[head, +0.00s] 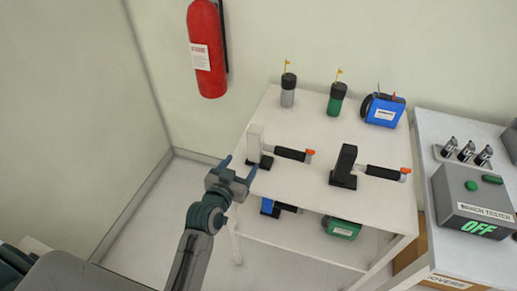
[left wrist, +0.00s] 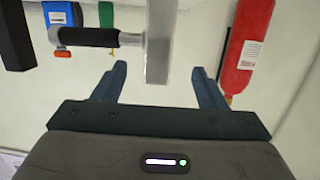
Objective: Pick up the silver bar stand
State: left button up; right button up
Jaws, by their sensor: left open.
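The silver bar stand (head: 255,140) stands upright near the left edge of the white table, on a black base. A black-handled piece with an orange tip reaches out from it to the right. My left gripper (head: 239,168) is open and empty, just left of and in front of the stand. In the left wrist view the silver bar stand (left wrist: 159,45) appears ahead, in line with the gap between the open fingers (left wrist: 159,78). I cannot tell whether a finger touches it. My right gripper is not in view.
A similar black stand (head: 345,163) is to the right on the white table (head: 300,195). A grey tester box (head: 475,200) is far right; a red extinguisher (head: 206,48) hangs on the wall.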

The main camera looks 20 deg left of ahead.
aim_at(256, 127)
pick_arm(q)
jog(key=shift+n+t, duration=0.3)
jog(key=shift+t, duration=0.6)
jog(key=w+r, duration=0.1)
jog(key=w, duration=0.1)
jog(key=w+r+p, duration=0.1)
jog(key=w, duration=0.2)
jog(key=w+r, duration=0.1)
jog(key=w, duration=0.1)
jog(key=shift+w+d+p, duration=0.35)
jog(key=shift+w+p, duration=0.05)
jog(key=shift+w, duration=0.25)
jog(key=shift+w+r+p, duration=0.25)
jog(key=shift+w+p, duration=0.1)
jog(key=w, duration=0.1)
jog(key=w+p, duration=0.2)
jog(key=shift+w+d+r, duration=0.2)
jog(key=shift+d+r, duration=0.05)
jog(key=shift+r, duration=0.1)
jog(key=shift+w+f, duration=0.2)
jog(key=shift+w, duration=0.3)
jog(key=c, duration=1.3)
jog(key=shift+r, duration=0.1)
grip_shut()
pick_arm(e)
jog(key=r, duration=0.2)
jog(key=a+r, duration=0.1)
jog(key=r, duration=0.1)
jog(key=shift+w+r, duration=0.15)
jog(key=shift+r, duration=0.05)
